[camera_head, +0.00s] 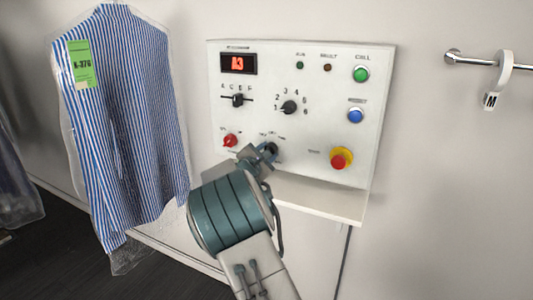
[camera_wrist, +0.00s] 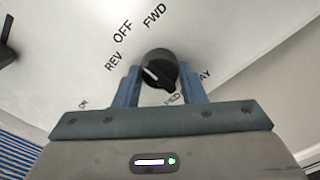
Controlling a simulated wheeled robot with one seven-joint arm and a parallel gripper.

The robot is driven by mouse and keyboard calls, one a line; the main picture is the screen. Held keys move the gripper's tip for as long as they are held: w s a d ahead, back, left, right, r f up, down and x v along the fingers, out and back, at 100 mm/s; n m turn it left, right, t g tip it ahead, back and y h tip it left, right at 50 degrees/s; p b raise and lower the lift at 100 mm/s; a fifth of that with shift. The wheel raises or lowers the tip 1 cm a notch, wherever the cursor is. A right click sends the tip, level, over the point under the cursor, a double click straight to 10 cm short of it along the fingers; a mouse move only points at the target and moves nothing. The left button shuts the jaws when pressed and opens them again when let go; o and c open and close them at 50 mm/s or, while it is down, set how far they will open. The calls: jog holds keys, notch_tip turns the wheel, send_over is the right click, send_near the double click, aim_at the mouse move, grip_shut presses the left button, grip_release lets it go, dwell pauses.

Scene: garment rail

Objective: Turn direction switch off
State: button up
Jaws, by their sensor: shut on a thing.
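The direction switch (camera_wrist: 160,68) is a round black knob with a white mark, labelled REV, OFF and FWD in the wrist view. Its white mark lies on the knob's left side, toward REV rather than OFF. My gripper (camera_wrist: 158,88) is shut on this knob, one blue-grey finger on each side. In the head view the knob (camera_head: 272,149) shows at the lower middle of the white control panel (camera_head: 320,75), partly hidden by my gripper (camera_head: 263,153).
The panel also carries a red knob (camera_head: 230,140), a numbered dial (camera_head: 289,107), a lettered selector (camera_head: 238,100), a green button (camera_head: 361,74), a blue button (camera_head: 356,115) and a red mushroom button (camera_head: 341,158). A bagged striped shirt (camera_head: 125,130) hangs to the left.

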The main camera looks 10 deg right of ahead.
jog(key=o, duration=1)
jog(key=b+v, duration=0.1)
jog(key=v, duration=1.2)
jog(key=shift+s+a+b, duration=0.3)
jog(key=s+d+f+m+g+y+p, duration=0.2)
jog(key=s+d+m+g+p, duration=0.2)
jog(key=s+d+m+g, duration=0.9)
jog(key=s+a+m+y+p, duration=0.1)
jog(key=s+m+y, duration=0.1)
jog(key=s, duration=0.6)
jog(key=s+a+m+y+p, duration=0.1)
jog(key=s+a+m+y, duration=0.1)
jog(key=s, duration=0.5)
jog(key=s+a+m+t+y+p, duration=0.1)
jog(key=s+m+y, duration=0.3)
jog(key=s, duration=0.4)
jog(key=shift+s+a+y+p, duration=0.3)
jog(key=shift+s+a+p, duration=0.05)
